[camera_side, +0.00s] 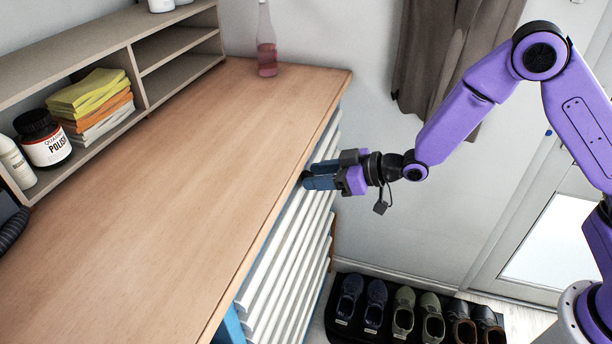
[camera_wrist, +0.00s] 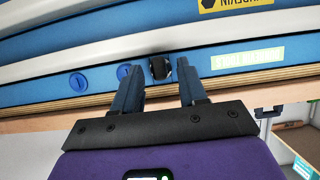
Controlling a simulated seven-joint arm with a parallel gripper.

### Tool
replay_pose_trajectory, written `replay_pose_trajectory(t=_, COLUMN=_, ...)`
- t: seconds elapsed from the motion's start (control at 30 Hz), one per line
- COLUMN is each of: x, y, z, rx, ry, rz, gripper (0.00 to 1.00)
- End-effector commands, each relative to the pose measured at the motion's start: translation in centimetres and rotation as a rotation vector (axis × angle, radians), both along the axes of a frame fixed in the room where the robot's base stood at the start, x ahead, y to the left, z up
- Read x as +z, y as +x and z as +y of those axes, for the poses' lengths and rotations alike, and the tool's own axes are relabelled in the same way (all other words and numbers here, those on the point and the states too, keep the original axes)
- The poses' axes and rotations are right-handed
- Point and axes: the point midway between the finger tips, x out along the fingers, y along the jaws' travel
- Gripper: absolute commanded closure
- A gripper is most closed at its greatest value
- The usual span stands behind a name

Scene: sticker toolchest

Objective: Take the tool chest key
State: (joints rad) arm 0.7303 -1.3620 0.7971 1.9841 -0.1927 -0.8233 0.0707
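The tool chest (camera_side: 286,262) stands under the worktop, with its stacked drawers and white handle strips facing right in the side view. In the wrist view its blue drawer fronts (camera_wrist: 215,40) fill the upper part. A small black piece, apparently the key (camera_wrist: 160,68), sticks out of the chest front near the wooden top edge. My gripper (camera_wrist: 160,73) is open, with one finger on each side of this piece and visible gaps between. In the side view my gripper (camera_side: 308,177) is at the chest front just below the worktop edge; the key cannot be clearly made out there.
Two round blue discs (camera_wrist: 77,82) sit left of the key in the wrist view, one beside the left finger. A green label (camera_wrist: 248,54) is to the right. The worktop (camera_side: 180,170) is mostly bare. Shoes (camera_side: 403,312) stand on the floor below.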

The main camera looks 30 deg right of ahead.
Motion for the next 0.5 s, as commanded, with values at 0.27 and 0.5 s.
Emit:
replay_pose_trajectory(t=0.27, x=0.0, y=-0.02, z=-0.01, rx=0.0, ry=0.0, rz=0.0, gripper=1.0)
replay_pose_trajectory(t=0.5, x=-0.04, y=-0.27, z=-0.27, rx=0.0, ry=-0.001, rz=0.001, gripper=1.0)
